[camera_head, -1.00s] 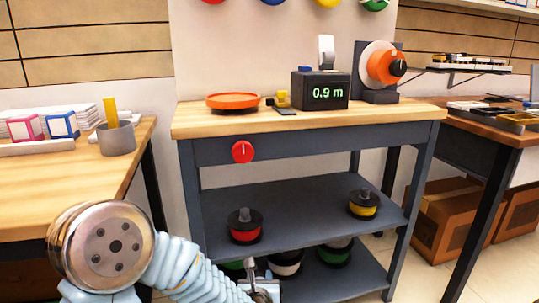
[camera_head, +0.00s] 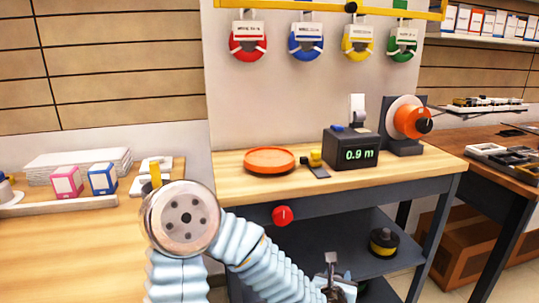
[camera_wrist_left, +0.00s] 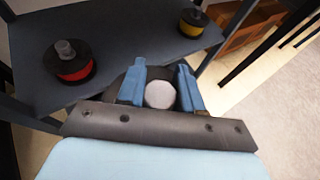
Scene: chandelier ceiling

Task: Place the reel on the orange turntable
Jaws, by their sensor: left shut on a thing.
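The orange turntable (camera_head: 269,160) is a round, shallow dish on the wooden bench top in the head view, with nothing on it. My left gripper (camera_head: 334,284) is low in front of the bench, left of the bench's right leg. In the left wrist view, its blue fingers (camera_wrist_left: 160,90) are shut on the pale round knob of a reel (camera_wrist_left: 160,95). A dark flange shows behind the fingers; the reel's colour is hidden. A red reel (camera_wrist_left: 75,68) and a yellow reel (camera_wrist_left: 191,24) stand on the shelf; the yellow one also shows in the head view (camera_head: 383,243).
A meter reading 0.9 m (camera_head: 352,150) and an orange-faced spool unit (camera_head: 408,121) stand right of the turntable. A small yellow-and-black item (camera_head: 317,163) lies between. The bench's front edge and red knob (camera_head: 282,216) are above my gripper. Coloured coils (camera_head: 305,38) hang behind.

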